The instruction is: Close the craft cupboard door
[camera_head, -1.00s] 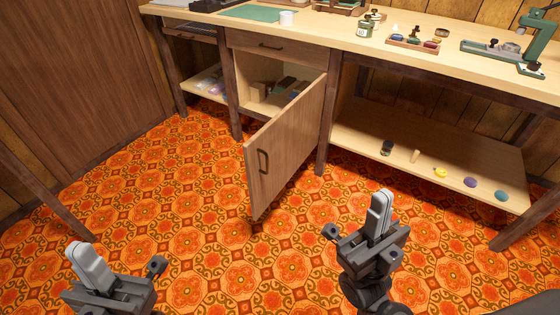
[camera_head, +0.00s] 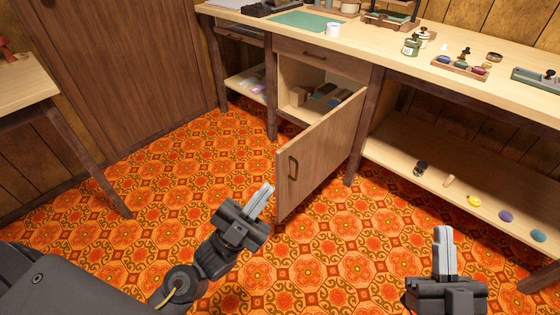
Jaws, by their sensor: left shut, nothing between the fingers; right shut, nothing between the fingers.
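The craft cupboard door (camera_head: 325,152) stands wide open, swung out toward me from its hinge side at the right of the cupboard. Its dark handle (camera_head: 293,168) is near the free left edge. The cupboard (camera_head: 290,75) shows several boxes and items inside. My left gripper (camera_head: 262,200) is shut and empty, just left of the door's lower free edge and apart from it as far as I can tell. My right gripper (camera_head: 445,250) is shut and empty, to the right of the door, in front of the open lower shelf.
The workbench top (camera_head: 365,45) runs above the cupboard with jars and trays. A lower shelf (camera_head: 400,160) at the right holds several small items. A side table (camera_head: 25,85) stands at the left. The patterned floor (camera_head: 165,170) before the cupboard is clear.

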